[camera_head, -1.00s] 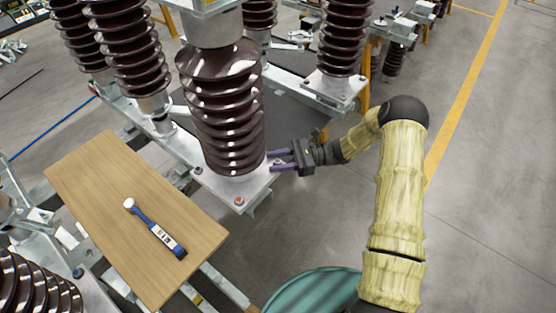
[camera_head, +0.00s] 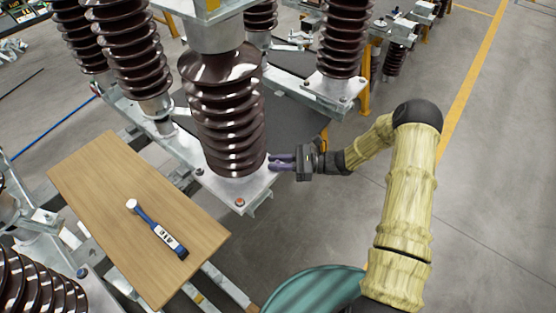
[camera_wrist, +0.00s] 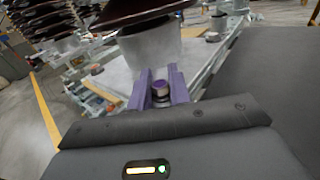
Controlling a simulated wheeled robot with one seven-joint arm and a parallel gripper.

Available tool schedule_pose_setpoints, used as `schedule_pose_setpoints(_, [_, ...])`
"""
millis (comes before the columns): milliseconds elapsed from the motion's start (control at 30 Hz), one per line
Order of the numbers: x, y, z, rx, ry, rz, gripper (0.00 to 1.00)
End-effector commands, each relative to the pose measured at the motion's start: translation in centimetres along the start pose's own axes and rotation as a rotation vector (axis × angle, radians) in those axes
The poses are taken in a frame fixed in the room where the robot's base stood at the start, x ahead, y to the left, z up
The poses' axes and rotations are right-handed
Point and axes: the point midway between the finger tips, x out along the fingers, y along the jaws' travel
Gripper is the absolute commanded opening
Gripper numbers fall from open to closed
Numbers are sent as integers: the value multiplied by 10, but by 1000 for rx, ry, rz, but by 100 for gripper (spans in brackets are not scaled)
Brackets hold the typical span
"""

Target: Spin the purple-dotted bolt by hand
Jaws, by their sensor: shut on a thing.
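The purple-dotted bolt (camera_wrist: 160,89) stands on the metal base plate, between the two purple fingers of my gripper (camera_wrist: 160,92) in the wrist view. The fingers are closed on the bolt's sides. In the head view my gripper (camera_head: 281,162) reaches in from the right to the plate's right corner, beside the brown ribbed insulator (camera_head: 228,120). The bolt itself is hidden by the fingers in the head view. The base plate (camera_head: 222,188) carries the insulator and other bolts, one reddish bolt (camera_head: 239,202) at the front corner.
A wooden board (camera_head: 95,190) lies at the left, with a blue-handled tool (camera_head: 158,228) on it. More insulators stand behind and to the left. A second plate (camera_head: 335,88) stands at the back right. The grey floor (camera_head: 490,200) at the right is open.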

Motion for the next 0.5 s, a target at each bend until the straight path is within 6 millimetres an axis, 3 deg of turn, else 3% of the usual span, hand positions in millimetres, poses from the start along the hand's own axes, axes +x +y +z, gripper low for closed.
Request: schedule_pose_setpoints(500, [0, 2, 6, 14, -3, -467, 0])
